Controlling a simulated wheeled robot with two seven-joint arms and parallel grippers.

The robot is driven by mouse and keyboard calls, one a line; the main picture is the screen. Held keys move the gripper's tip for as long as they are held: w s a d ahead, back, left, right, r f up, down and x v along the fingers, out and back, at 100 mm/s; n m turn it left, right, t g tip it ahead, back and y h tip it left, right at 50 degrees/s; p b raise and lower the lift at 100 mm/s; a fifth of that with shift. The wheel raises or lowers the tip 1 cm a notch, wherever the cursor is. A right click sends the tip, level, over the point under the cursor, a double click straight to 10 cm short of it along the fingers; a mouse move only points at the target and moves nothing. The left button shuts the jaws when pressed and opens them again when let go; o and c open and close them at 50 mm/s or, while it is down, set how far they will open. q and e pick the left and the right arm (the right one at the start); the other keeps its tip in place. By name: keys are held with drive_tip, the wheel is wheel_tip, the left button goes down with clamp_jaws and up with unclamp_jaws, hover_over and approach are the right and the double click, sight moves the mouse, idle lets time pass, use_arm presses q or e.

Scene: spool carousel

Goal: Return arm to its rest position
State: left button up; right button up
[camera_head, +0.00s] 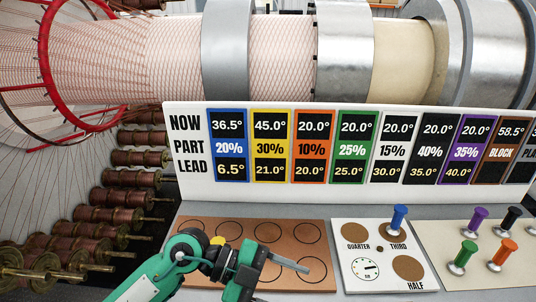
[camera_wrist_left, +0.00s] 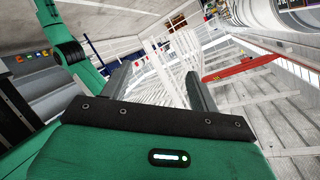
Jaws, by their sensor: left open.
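My left arm (camera_head: 185,262), green and black, reaches in from the bottom left in the head view. Its gripper (camera_head: 290,264) hovers over the brown board (camera_head: 205,284) with black circle outlines, a grey finger pointing right. In the left wrist view the gripper (camera_wrist_left: 160,88) is open, its two grey fingers apart with nothing between them. My right gripper is not in view. A blue peg (camera_head: 398,218) stands on the THIRD spot of the white panel (camera_head: 345,279), to the right of the left gripper and apart from it.
Purple (camera_head: 477,220), black (camera_head: 511,219), green (camera_head: 464,257) and orange (camera_head: 502,255) pegs stand on a cream board (camera_head: 437,236) at right. A white sign (camera_head: 186,185) with coloured number cards rises behind the boards. Copper spools (camera_head: 110,215) line the left.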

use_arm(q)
drive_tip(key=w+a+r+n+t+h, duration=0.2)
drive_tip(key=r+n+t+h, duration=0.2)
drive_tip(key=r+t, duration=0.15)
drive_tip(key=w+a+r+n+t+h, duration=0.2)
drive_tip(key=r+n+t+h, duration=0.2)
drive_tip(key=r+t+h, duration=0.15)
drive_tip(key=w+a+f+n+t+y, duration=0.3)
drive_tip(key=w+a+n+t+y, duration=0.2)
drive_tip(key=a+n+t+y, duration=0.6)
drive_tip(key=s+a+f+n+g+y, duration=0.1)
drive_tip(key=a+f+n+y, duration=0.35)
drive_tip(key=f+y, duration=0.2)
drive_tip(key=a+f+n+g+y, duration=0.1)
drive_tip(key=a+f+n+y, duration=0.2)
drive_tip(key=f+n+y, duration=0.4)
drive_tip(key=s+a+f+m+g+h, duration=0.1)
drive_tip(key=s+a+f+m+g, duration=0.1)
drive_tip(key=s+f+g, duration=0.65)
drive_tip(key=s+a+f+m+g, duration=0.2)
drive_tip(key=s+f+g, duration=0.3)
drive_tip(key=s+f, duration=0.65)
wheel_tip(320, 180, down, 30)
drive_tip(key=s+g, duration=0.1)
drive_tip(key=s, duration=0.1)
drive_tip(key=s+a+f+g, duration=0.1)
drive_tip(key=s+a+f, duration=0.2)
drive_tip(key=s+f, duration=1.6)
